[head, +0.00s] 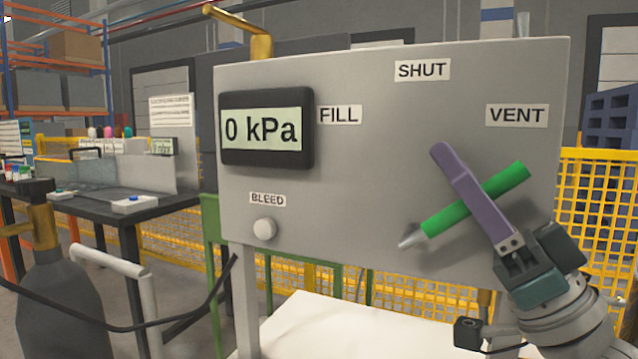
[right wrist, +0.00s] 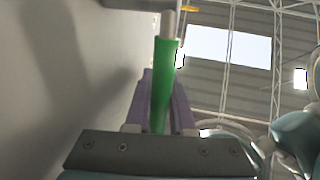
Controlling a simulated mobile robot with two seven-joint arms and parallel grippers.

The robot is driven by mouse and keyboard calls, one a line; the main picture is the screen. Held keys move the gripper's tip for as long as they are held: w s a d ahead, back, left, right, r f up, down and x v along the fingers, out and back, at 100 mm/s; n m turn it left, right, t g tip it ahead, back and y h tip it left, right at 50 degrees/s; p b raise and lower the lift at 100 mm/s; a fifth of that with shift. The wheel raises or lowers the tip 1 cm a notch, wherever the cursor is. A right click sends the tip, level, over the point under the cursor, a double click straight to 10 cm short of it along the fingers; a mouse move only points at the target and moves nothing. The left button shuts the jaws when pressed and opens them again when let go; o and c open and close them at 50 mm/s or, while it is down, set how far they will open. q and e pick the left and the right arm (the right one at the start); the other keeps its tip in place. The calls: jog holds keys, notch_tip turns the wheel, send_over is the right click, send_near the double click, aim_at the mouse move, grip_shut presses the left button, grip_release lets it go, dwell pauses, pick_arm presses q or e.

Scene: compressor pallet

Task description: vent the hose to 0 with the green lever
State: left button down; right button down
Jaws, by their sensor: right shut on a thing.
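The green lever (head: 508,180) is on the front of the grey panel box (head: 340,215). It slants from a metal end at lower left up to the right, its green end pointing toward the VENT label (head: 516,115). My right gripper (head: 447,160) is shut on the green lever, its purple finger crossing the handle. In the right wrist view the lever (right wrist: 164,75) stands between the purple fingers, with its metal rod beyond. The display (head: 262,131) reads 0 kPa. My left gripper is not in view.
The FILL label (head: 340,115), SHUT label (head: 422,70) and BLEED knob (head: 265,229) are on the same panel. A dark gas cylinder (head: 55,295) and a black hose (head: 130,328) are at lower left. A yellow mesh fence (head: 600,210) stands behind.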

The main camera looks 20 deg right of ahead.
dwell(0.4)
jog(key=c, duration=1)
grip_release()
jog(key=shift+c, duration=0.2)
jog(key=shift+r+p, duration=0.3)
jog(key=shift+r, duration=0.25)
notch_tip(320, 180, up, 19)
jog(key=p, duration=0.4)
jog(key=shift+p, duration=0.4)
jog(key=shift+c, duration=0.3)
